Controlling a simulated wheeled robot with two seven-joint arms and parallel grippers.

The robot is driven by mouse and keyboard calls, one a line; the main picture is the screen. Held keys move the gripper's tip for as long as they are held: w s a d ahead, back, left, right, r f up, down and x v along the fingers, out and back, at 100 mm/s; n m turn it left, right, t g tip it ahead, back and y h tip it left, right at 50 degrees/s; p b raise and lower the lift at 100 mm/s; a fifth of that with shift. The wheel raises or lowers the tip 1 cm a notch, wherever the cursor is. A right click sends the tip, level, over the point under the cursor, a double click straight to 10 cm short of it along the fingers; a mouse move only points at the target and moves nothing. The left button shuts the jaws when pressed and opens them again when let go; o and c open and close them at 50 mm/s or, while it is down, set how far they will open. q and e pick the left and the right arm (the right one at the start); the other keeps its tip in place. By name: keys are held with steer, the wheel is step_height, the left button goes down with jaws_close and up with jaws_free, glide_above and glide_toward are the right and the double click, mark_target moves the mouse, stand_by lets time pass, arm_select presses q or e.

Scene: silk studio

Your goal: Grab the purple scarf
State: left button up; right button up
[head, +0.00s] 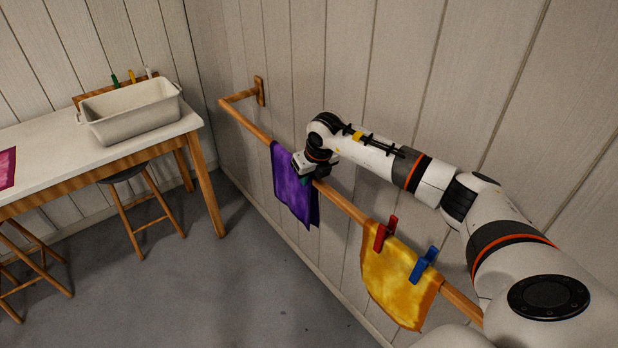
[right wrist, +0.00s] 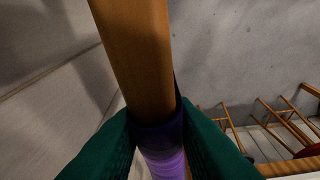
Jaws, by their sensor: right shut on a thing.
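The purple scarf (head: 293,192) hangs folded over the wooden rail (head: 248,124) along the wall. My right gripper (head: 310,179) is at the rail, at the scarf's right upper edge. In the right wrist view, its green fingers lie on both sides of the rail (right wrist: 133,55) and the scarf (right wrist: 163,160). The gripper is shut on the scarf where it wraps the rail. The fingertips are partly hidden in the head view. My left gripper is out of view.
A yellow cloth (head: 397,287) hangs nearer on the same rail, held by a red clothespin (head: 385,234) and a blue clothespin (head: 423,265). A white table (head: 60,150) with a grey tub (head: 130,114) stands at left, with stools beneath. Open floor lies between.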

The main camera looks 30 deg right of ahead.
steer(key=r+p, duration=0.2)
steer(key=r, duration=0.2)
steer(key=a+r+p, duration=0.1)
steer(key=r+p, duration=0.2)
steer(key=r, duration=0.1)
steer(key=r+p, duration=0.2)
steer(key=r, duration=0.2)
steer(key=shift+w+a+p, duration=0.1)
steer(key=shift+a+p, duration=0.2)
steer(key=shift+p, duration=0.1)
jaws_close()
steer(key=shift+d, duration=0.35)
